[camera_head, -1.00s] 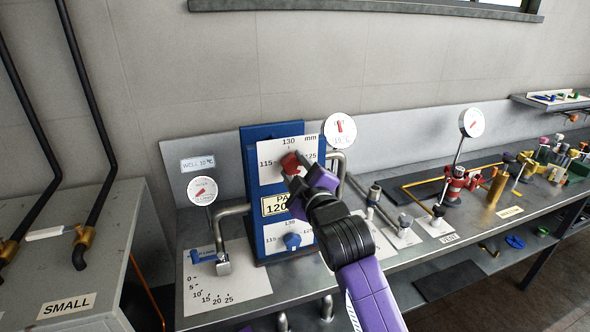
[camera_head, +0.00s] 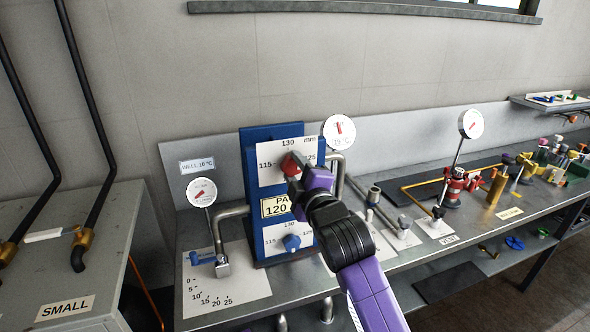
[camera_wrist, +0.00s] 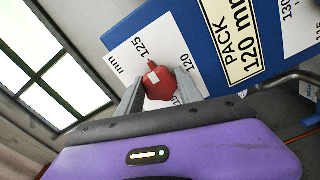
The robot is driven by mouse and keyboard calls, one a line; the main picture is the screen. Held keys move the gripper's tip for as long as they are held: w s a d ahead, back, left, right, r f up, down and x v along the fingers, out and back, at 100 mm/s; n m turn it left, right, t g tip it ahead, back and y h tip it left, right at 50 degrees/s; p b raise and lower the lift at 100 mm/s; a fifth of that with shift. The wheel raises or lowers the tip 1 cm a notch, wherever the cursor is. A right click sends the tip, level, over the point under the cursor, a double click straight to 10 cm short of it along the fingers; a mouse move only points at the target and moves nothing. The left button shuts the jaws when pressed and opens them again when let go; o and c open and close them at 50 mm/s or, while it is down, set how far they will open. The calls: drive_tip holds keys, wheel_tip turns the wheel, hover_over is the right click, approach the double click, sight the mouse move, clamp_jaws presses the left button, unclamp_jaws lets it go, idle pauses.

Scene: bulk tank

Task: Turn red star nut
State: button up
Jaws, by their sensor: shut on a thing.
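The red star nut (camera_head: 289,163) sits on the upper white dial plate (camera_head: 270,150) of the blue upright panel (camera_head: 250,190). The plate reads 115, 130, 125 and mm. In the wrist view the red nut (camera_wrist: 158,82) lies between my two grey fingers, with a small white mark on its face. My gripper (camera_wrist: 157,88) is shut on the nut. In the head view my gripper (camera_head: 297,172) reaches it from the lower right and hides part of the plate.
A blue knob (camera_head: 291,242) is on the lower dial plate, below the label PACK 120 mm. Round gauges stand left (camera_head: 202,192) and right (camera_head: 339,132) of the panel. Pipes and fittings crowd the bench to the right.

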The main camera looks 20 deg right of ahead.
drive_tip(key=o, duration=1.4)
drive_tip(key=shift+c, duration=0.2)
drive_tip(key=shift+s, duration=0.1)
drive_tip(key=s+b, duration=0.1)
drive_tip(key=s, duration=0.6)
drive_tip(key=shift+s+b, duration=0.3)
drive_tip(key=shift+b, duration=0.05)
